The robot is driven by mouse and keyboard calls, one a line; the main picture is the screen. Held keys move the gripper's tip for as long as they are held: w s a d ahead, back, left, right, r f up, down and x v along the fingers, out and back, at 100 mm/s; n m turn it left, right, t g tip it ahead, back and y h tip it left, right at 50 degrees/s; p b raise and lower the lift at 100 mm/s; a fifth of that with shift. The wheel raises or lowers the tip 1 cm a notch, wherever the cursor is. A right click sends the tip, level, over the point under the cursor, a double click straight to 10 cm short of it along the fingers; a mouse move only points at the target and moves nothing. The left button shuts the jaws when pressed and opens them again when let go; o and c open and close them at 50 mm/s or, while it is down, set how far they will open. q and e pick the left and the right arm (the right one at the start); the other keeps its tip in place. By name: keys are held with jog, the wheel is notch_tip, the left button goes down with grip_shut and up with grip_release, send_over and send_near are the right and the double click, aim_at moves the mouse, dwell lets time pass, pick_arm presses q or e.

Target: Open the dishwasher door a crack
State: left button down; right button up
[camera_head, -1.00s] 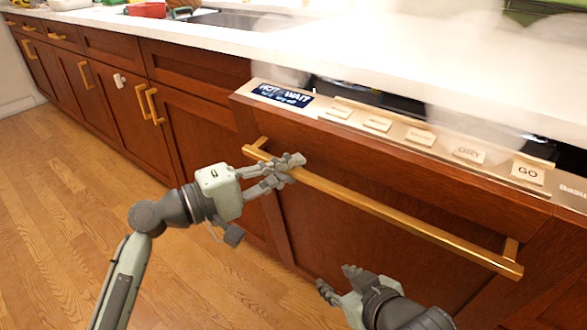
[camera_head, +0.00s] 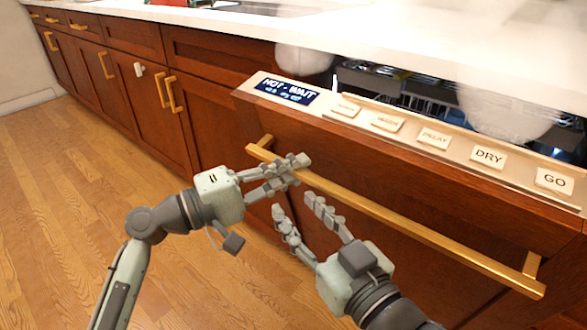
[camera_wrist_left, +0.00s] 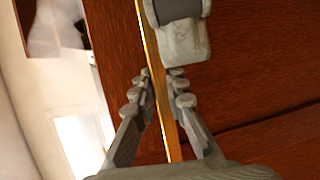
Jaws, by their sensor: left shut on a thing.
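The dishwasher door (camera_head: 400,185) is wood-fronted and tilted outward at its top, with a dark gap showing the inside behind its control strip. A long gold bar handle (camera_head: 420,232) crosses its front. My left gripper (camera_head: 297,167) is shut on the handle near its left end; in the left wrist view the handle (camera_wrist_left: 168,110) runs between the fingers (camera_wrist_left: 163,90). My right gripper (camera_head: 295,206) is open and empty, just below the handle beside the left one, its fingers spread and pointing up.
The display (camera_head: 286,91) reads HOT - WAIT, and whitish steam puffs (camera_head: 500,110) hang at the gap. A rack (camera_head: 400,88) shows inside. The white countertop (camera_head: 400,35) overhangs the door. Wooden cabinets (camera_head: 130,85) stand left; the floor (camera_head: 60,200) there is clear.

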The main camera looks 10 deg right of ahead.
pick_arm(q)
jog(key=c, duration=1.5)
grip_release()
jog(key=shift+c, duration=0.2)
jog(key=v, duration=1.2)
